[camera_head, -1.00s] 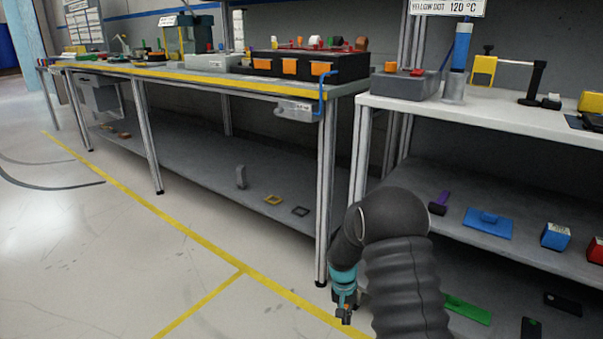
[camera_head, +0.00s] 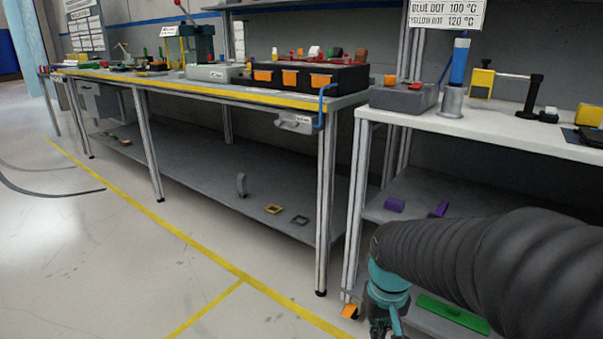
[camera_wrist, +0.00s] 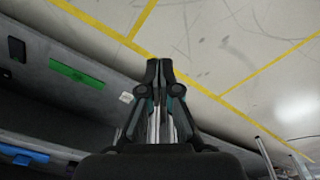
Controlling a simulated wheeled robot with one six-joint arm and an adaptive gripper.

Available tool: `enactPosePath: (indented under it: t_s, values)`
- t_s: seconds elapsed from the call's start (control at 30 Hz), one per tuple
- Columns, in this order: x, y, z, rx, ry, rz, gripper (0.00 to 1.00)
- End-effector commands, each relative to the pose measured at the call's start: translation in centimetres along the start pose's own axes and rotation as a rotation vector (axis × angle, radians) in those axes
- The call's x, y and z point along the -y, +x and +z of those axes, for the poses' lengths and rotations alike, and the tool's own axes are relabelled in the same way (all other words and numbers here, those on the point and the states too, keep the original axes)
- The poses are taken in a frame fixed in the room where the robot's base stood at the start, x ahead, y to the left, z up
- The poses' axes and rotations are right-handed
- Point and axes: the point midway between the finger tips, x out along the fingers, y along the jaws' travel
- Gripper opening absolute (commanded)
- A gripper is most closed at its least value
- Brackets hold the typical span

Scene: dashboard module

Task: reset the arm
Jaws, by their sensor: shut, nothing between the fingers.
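My gripper (camera_wrist: 159,72) shows in the wrist view with its two dark fingers closed together and nothing between them. It points out over the pale floor with its yellow lines. In the head view, my black, ribbed arm reaches in from the lower right, and its teal wrist hangs low in front of the right-hand bench's leg. The fingertips there fall at or below the bottom edge of the picture.
A long workbench (camera_head: 220,92) with a yellow edge runs along the left. A white-topped bench (camera_head: 480,130) stands at right. Its lower shelves hold a purple block (camera_head: 394,204) and a green plate (camera_head: 452,313). The floor (camera_head: 90,270) at left is clear.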

Motion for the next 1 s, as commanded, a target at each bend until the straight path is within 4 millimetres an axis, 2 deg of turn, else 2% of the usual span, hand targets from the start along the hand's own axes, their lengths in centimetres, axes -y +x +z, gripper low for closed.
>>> enactPosePath:
  t_s: [0.03,0.1,0.4,0.53,0.73,0.93,0.97,1.0]
  values:
    - [-0.1,-1.2,1.1,-0.025,0.001,-0.003,0.00]
    - [-0.1,-2.5,2.4,-0.055,0.003,-0.006,0.00]
    - [-0.3,-7.2,7.4,-0.219,0.027,-0.014,0.00]
    - [-0.4,-9.3,8.7,-0.303,0.035,-0.011,0.00]
    - [-0.6,-11.9,9.4,-0.398,0.043,-0.008,0.00]
    - [-0.7,-12.6,9.5,-0.416,0.047,-0.006,0.50]
    - [-0.7,-12.5,9.5,-0.416,0.047,-0.006,0.42]
    - [-0.7,-12.5,9.5,-0.416,0.047,-0.006,0.42]
